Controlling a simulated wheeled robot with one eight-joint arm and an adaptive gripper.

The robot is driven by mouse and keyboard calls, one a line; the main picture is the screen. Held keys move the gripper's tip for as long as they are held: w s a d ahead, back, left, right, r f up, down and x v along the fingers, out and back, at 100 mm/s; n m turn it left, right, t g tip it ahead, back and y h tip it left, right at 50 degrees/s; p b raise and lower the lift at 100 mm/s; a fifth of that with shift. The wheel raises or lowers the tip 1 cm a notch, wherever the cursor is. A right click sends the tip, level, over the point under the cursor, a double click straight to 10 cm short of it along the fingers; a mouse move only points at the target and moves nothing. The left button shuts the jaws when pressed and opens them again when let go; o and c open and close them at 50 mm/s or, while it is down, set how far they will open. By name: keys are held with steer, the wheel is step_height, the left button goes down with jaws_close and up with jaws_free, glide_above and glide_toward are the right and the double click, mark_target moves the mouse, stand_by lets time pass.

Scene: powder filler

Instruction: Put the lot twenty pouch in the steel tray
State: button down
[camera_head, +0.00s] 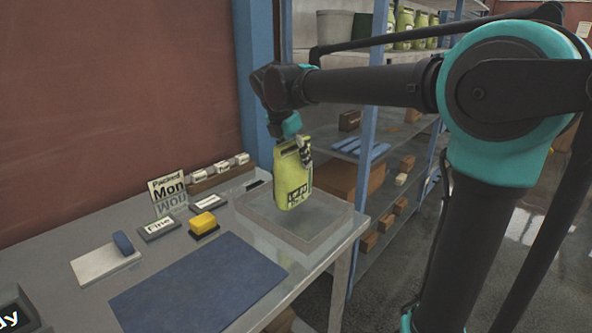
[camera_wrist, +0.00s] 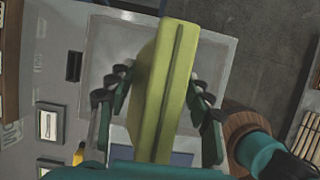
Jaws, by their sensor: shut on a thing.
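The yellow-green pouch (camera_head: 293,185) hangs upright over the steel tray (camera_head: 348,222) at the far right corner of the table. Its dark-and-white label faces the head camera, but the print is too small to read surely. My gripper (camera_head: 304,150) is shut on the pouch near its top. In the wrist view the pouch (camera_wrist: 165,85) stands between the dark fingers of my gripper (camera_wrist: 160,88), with the pale tray (camera_wrist: 222,50) behind it. The pouch's bottom lies within the tray's outline; I cannot tell whether it touches the floor of the tray.
A blue mat (camera_head: 198,285) covers the table front. A yellow-topped block (camera_head: 204,223), a "Fine" sign (camera_head: 158,228), a "Mon" card (camera_head: 168,187) and a white pad with a blue object (camera_head: 105,262) stand left of the tray. Shelving (camera_head: 378,150) with more pouches (camera_head: 405,25) stands behind.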

mark_target(287, 144)
steer(key=shift+f, duration=2.15)
steer(key=c, duration=0.6)
jaws_free()
steer(key=shift+c, duration=0.2)
steer(key=v, duration=1.2)
